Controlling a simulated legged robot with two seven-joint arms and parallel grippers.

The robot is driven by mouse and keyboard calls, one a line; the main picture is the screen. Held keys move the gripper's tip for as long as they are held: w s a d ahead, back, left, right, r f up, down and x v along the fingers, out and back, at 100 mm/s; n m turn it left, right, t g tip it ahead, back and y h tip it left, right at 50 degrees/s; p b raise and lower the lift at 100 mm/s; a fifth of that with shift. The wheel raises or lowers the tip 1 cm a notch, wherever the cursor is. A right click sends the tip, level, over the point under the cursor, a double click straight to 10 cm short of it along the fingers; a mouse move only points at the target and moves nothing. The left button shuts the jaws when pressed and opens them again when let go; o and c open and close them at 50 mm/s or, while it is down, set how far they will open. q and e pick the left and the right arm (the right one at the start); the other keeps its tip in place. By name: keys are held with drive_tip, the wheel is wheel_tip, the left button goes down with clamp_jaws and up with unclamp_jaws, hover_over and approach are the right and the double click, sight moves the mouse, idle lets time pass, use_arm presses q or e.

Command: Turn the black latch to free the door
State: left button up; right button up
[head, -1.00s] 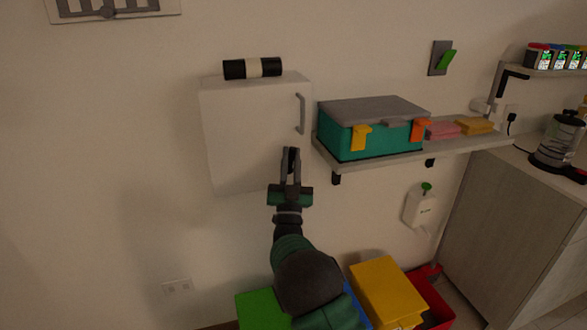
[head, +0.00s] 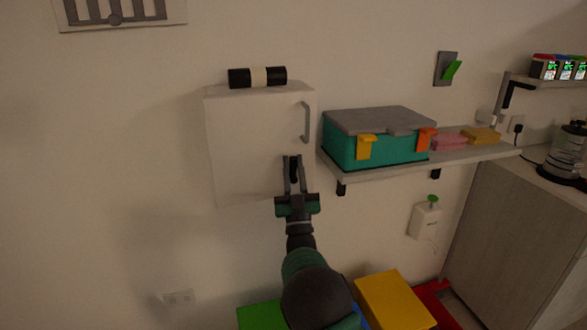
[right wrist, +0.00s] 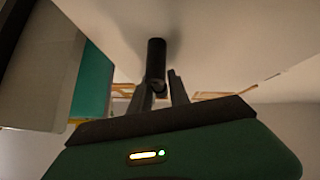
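The black latch (right wrist: 156,60) is a dark rounded bar on the white cabinet door (head: 250,135), seen in the right wrist view. In the head view the latch (head: 293,172) is mostly hidden by my right gripper (head: 292,160), low on the door's right side. My right gripper also shows in the right wrist view (right wrist: 160,92). Its fingers are apart, one on each side of the latch's near end. The left finger in that view is very close to the latch; I cannot tell if it touches. The door is shut. My left gripper is not in view.
A grey door handle (head: 306,122) is above my right gripper. A black-and-white roll (head: 258,77) lies on the cabinet. To the right, a shelf (head: 460,155) holds a teal box (head: 342,150). Yellow (head: 395,300) and green (head: 262,317) boxes stand below.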

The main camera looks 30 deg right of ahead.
drive_tip(key=shift+o, duration=1.4)
drive_tip(key=shift+a, duration=0.1)
drive_tip(key=shift+f, duration=0.15)
drive_tip(key=b+v, duration=0.2)
drive_tip(key=v, duration=1.4)
drive_tip(key=shift+s+a+f, duration=0.15)
drive_tip(key=shift+s+f, duration=0.1)
drive_tip(key=shift+s, duration=0.05)
